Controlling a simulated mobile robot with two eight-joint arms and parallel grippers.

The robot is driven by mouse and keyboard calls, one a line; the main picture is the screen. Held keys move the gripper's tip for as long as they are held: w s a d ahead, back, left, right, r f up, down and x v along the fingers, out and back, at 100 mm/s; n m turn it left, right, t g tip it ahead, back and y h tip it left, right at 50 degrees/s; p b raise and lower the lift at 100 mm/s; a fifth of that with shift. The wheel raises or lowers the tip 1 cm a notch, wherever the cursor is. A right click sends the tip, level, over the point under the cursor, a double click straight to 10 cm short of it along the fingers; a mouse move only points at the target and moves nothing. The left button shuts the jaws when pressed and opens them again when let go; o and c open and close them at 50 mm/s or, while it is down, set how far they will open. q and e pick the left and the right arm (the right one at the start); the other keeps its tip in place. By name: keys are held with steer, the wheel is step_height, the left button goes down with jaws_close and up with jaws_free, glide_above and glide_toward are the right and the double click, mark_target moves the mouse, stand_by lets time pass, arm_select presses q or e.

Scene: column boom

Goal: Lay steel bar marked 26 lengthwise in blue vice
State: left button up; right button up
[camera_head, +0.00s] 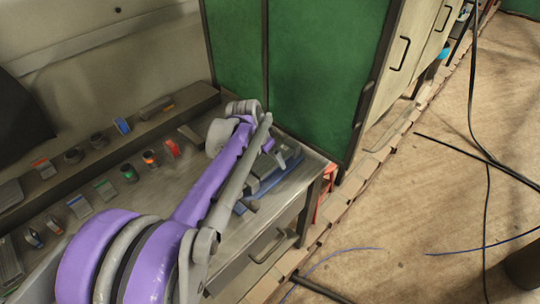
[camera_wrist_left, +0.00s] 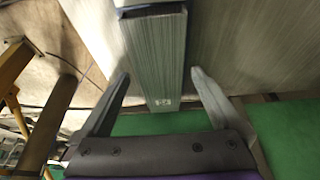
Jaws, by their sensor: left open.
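A grey brushed-steel bar (camera_wrist_left: 158,60) shows in the left wrist view, with a small marking on its near end that looks like 26 but is hard to read. My left gripper (camera_wrist_left: 160,76) is open, with one finger on each side of the bar and a gap on both sides. A dark blue edge shows at the bar's upper end; I cannot tell how the two meet. In the head view the blue vice (camera_head: 278,175) is at the bench's right end, partly hidden by my purple left arm. The left fingertips are hidden there. My right gripper is not in view.
The workbench (camera_head: 150,190) carries several small coloured items along its back and left side. Green panels (camera_head: 318,75) stand behind the bench's right end. A drawer handle (camera_head: 268,246) is on its front. Black cables (camera_head: 487,200) lie on the open floor at right.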

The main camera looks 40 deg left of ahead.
arm_select(q)
steer(key=v, duration=1)
steer(key=shift+r+p, duration=0.35)
steer(key=shift+r, duration=0.05)
steer(key=shift+s, duration=0.15)
steer(key=s+d+f, duration=0.7)
steer(key=d, duration=0.2)
steer(key=s+d+f+n, duration=0.1)
steer(key=s+d+f, duration=0.5)
steer(key=d, duration=0.4)
steer(key=shift+s+d+f+t, duration=0.25)
steer(key=shift+s+f+t, duration=0.15)
steer(key=shift+s, duration=0.25)
